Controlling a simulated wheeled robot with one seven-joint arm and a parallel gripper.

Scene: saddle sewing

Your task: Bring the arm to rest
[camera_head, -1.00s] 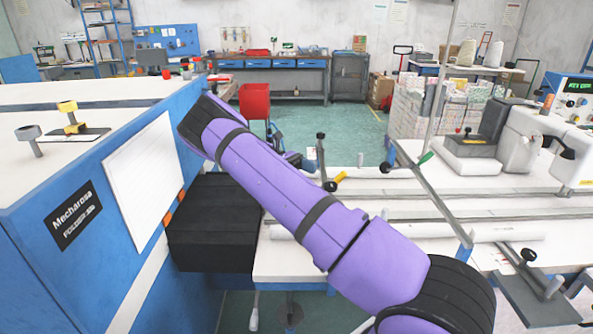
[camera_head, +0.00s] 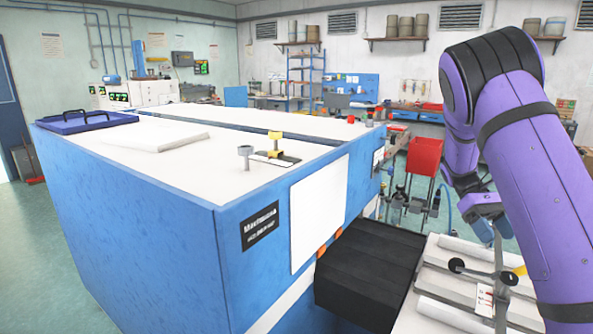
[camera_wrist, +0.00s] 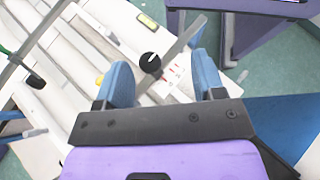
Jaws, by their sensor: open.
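My purple arm stands at the right of the head view, bent at the elbow, with its far end lowered. My gripper (camera_wrist: 161,68) shows in the wrist view with its two blue fingers wide apart and nothing between them. In the head view the gripper (camera_head: 486,220) is small and partly hidden behind my arm. It hangs over the white worktable (camera_head: 428,307). A black knob on a metal bar (camera_wrist: 150,62) shows between the fingers in the wrist view; I cannot tell how far below them it is.
A big blue cabinet (camera_head: 150,235) with a white top fills the left. A blue tray (camera_head: 86,121) and a folded white cloth (camera_head: 158,138) lie on it. A black box (camera_head: 365,272) juts from its side. A red bin (camera_head: 424,156) stands behind. Open floor lies far left.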

